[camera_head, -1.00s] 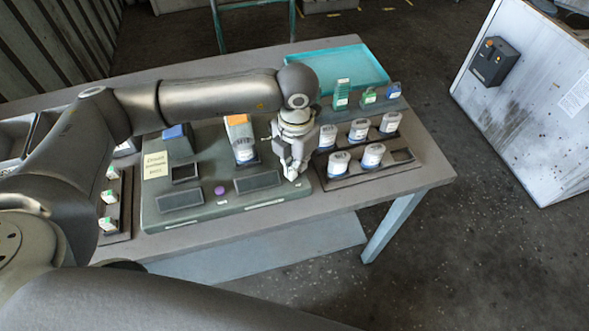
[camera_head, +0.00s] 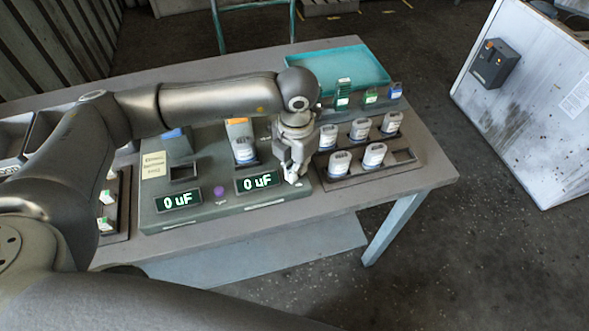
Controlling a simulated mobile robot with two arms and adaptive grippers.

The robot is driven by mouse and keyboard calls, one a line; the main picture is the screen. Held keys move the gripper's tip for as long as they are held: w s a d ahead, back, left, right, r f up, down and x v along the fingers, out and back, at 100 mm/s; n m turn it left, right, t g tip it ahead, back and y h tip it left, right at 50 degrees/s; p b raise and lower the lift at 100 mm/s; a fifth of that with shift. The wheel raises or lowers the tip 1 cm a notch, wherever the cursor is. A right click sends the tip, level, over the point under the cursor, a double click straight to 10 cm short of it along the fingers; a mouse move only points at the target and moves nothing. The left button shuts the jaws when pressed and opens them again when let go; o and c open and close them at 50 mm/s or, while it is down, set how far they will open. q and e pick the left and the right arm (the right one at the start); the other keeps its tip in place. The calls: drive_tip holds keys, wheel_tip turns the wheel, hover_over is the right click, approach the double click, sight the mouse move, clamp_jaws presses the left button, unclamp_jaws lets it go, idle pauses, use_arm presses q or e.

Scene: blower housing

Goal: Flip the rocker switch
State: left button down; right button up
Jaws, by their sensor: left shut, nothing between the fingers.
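A green-grey tester box (camera_head: 215,211) lies on the table with two displays, the left display (camera_head: 178,198) and the right display (camera_head: 257,182). Both are lit and read "0 uF". My left gripper (camera_head: 291,179) is shut and empty, pointing down at the tester's right end, with its fingertips at or just above the surface. I cannot tell whether they touch. I cannot make out the rocker switch; the gripper covers that part of the panel. My right gripper is not in view.
White canisters (camera_head: 340,162) stand in a rack right of the gripper. A teal tray (camera_head: 352,70) lies behind. A canister (camera_head: 244,150) stands on the tester, near a purple button (camera_head: 219,191). A dark box (camera_head: 494,64) is on the white panel at far right.

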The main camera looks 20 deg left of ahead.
use_arm(q)
drive_tip(key=shift+f, duration=0.1)
drive_tip(key=shift+r+p, duration=0.5)
drive_tip(key=shift+r, duration=0.35)
drive_tip(key=shift+r+p, duration=1.15)
drive_tip(key=shift+r, duration=1.5)
